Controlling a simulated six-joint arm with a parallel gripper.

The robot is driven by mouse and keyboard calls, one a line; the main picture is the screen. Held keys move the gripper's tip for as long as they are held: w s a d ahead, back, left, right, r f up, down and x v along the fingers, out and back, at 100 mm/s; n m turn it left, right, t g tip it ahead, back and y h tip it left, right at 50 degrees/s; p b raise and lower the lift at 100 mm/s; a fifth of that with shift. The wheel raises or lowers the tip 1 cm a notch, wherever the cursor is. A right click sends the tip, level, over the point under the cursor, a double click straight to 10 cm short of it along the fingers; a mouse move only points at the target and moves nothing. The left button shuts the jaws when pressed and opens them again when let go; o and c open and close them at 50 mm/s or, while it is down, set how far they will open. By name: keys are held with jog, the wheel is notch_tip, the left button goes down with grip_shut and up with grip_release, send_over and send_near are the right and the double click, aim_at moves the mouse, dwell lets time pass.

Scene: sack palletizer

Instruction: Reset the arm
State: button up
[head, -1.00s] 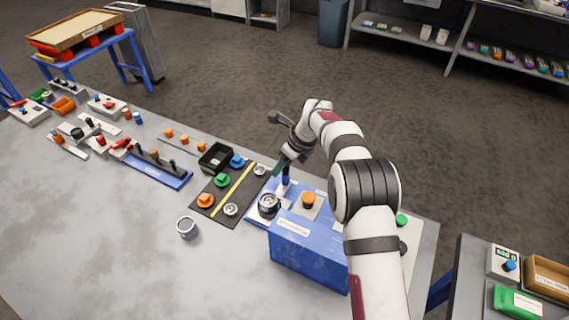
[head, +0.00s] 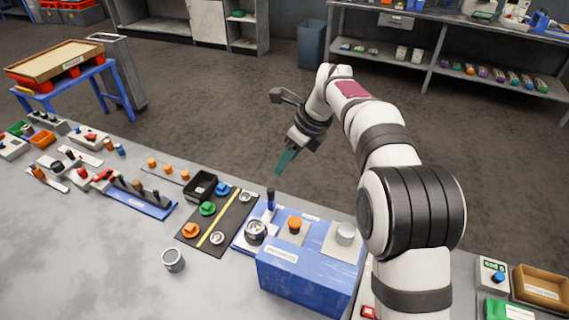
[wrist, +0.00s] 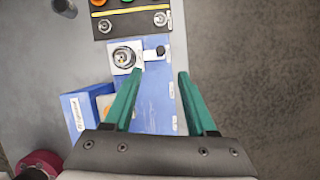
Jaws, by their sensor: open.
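My gripper (head: 284,161) is raised above the far edge of the workbench, with its teal fingers pointing down. In the wrist view my gripper (wrist: 155,85) shows two teal fingers spread apart with nothing between them. Below it lies a blue station with a blue box (head: 311,272), an orange button (head: 294,225), a round metal part (head: 256,231) and an upright dark blue post (head: 271,199). The fingers are apart from all of these. The box also shows at the left of the wrist view (wrist: 78,112).
A black mat (head: 219,226) with coloured knobs and a grey cup (head: 173,260) lie left of the blue box. Several small fixtures line the bench's far side. A blue stand with a tray (head: 60,62) is at back left.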

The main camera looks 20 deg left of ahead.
jog(key=s+d+r+n+h, duration=0.1)
jog(key=s+d+r+n, duration=0.2)
jog(key=s+d, duration=0.35)
jog(key=s+d+r+n, duration=0.2)
jog(key=s+d+n, duration=0.15)
jog(key=d, duration=0.55)
jog(key=s+d+f+n, duration=0.2)
jog(key=s+d, duration=0.2)
jog(key=s, duration=0.3)
jog(key=s+d+f+n+h, duration=0.1)
jog(key=s+d+n, duration=0.2)
jog(key=s, duration=0.5)
jog(key=s+d+f+n+g, duration=0.1)
jog(key=s+d+f+n, duration=0.1)
jog(key=s, duration=0.6)
jog(key=d+n, duration=0.1)
jog(key=d, duration=0.1)
jog(key=shift+d+f+h, duration=0.3)
jog(key=shift+h, duration=0.1)
